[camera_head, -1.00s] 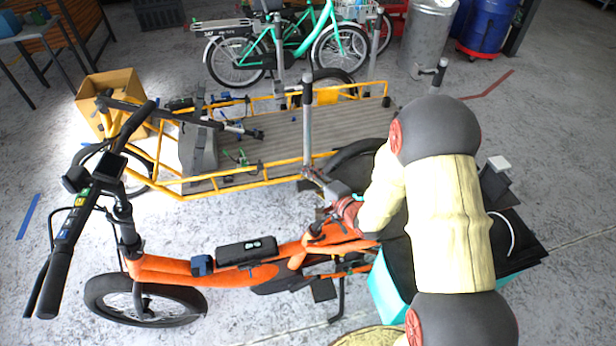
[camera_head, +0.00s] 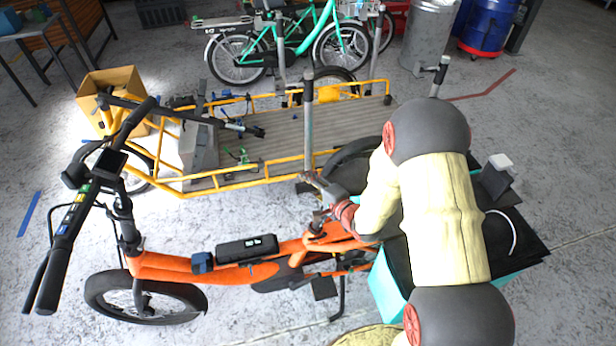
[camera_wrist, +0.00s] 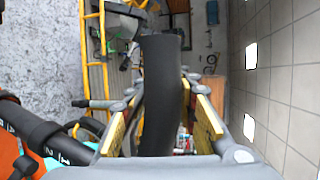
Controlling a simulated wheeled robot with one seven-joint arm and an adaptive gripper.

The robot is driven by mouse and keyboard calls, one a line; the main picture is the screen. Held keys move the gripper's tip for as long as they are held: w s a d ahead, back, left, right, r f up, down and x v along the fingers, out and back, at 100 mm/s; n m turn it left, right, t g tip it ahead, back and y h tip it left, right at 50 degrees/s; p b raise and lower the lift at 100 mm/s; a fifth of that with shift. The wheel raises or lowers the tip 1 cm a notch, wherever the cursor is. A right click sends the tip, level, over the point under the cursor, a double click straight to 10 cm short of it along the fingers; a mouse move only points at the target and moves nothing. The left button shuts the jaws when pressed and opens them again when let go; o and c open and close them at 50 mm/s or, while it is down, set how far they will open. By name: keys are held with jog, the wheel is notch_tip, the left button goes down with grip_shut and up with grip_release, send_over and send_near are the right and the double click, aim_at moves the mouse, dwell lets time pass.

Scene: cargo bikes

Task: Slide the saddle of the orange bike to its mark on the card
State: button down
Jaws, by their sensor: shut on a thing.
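The orange bike (camera_head: 225,272) stands in front, its handlebar at the left and its rear partly hidden by my arm. My gripper (camera_head: 318,196) is beside the rear of its frame. In the wrist view my gripper (camera_wrist: 165,112) has its yellow-padded fingers shut on a long black saddle (camera_wrist: 160,85), one finger on each side. In the head view I cannot make out the saddle behind my gripper. A dark post with white number marks (camera_wrist: 62,147) shows at the lower left of the wrist view, next to orange frame. I cannot identify the card.
A yellow cargo bike (camera_head: 230,182) with a wooden deck stands close behind, with an upright post (camera_head: 308,115) near my gripper. A cyan box (camera_head: 388,282) with a black top lies under my arm. A cardboard box (camera_head: 100,85) and green bike (camera_head: 285,45) are farther back.

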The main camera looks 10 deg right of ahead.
jog(key=c, duration=1.4)
grip_release()
jog(key=shift+d, duration=0.1)
jog(key=v, duration=1.2)
